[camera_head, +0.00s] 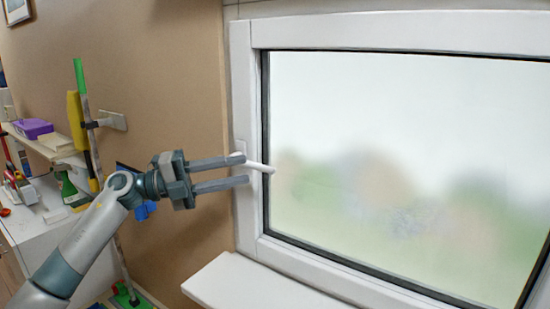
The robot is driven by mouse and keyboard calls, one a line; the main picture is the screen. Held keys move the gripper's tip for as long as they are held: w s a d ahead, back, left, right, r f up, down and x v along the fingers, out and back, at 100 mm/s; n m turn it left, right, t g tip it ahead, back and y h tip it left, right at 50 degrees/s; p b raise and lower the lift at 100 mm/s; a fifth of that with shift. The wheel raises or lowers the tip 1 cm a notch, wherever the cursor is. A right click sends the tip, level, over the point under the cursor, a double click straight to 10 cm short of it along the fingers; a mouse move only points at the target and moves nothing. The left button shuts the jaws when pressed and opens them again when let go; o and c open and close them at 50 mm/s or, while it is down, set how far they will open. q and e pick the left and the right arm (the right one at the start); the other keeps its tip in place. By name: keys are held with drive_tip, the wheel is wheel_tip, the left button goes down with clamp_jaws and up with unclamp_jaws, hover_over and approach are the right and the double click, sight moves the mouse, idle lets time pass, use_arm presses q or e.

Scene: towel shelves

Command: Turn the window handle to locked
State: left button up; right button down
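The white window handle (262,167) is on the left side of the white window frame (243,90). Its lever sticks out to the right, roughly level, over the edge of the glass. My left gripper (247,170) comes in from the left with its two fingers apart, one above the other. The upper fingertip is at the handle's base in the picture and covers part of it. The lower fingertip is below the lever. I cannot tell whether either finger touches the handle. My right gripper is not in view.
A white sill (255,284) juts out below the window. At left, a shelf holds a purple box (33,128), with a green bottle (70,188) below it. A green and yellow cleaning tool (78,115) hangs on the brown wall (165,70).

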sight(263, 166)
use_arm(q)
drive_tip(key=d+p, duration=0.1)
drive_tip(key=d, duration=0.1)
drive_tip(key=d+p, duration=0.1)
drive_tip(key=d, duration=0.2)
drive_tip(key=w+d+r+p, duration=0.1)
drive_tip(key=d, duration=0.2)
drive_tip(key=shift+w+d, duration=0.1)
drive_tip(key=shift+d, duration=0.1)
drive_tip(key=shift+w+d, duration=0.1)
drive_tip(key=shift+d, duration=0.5)
clamp_jaws()
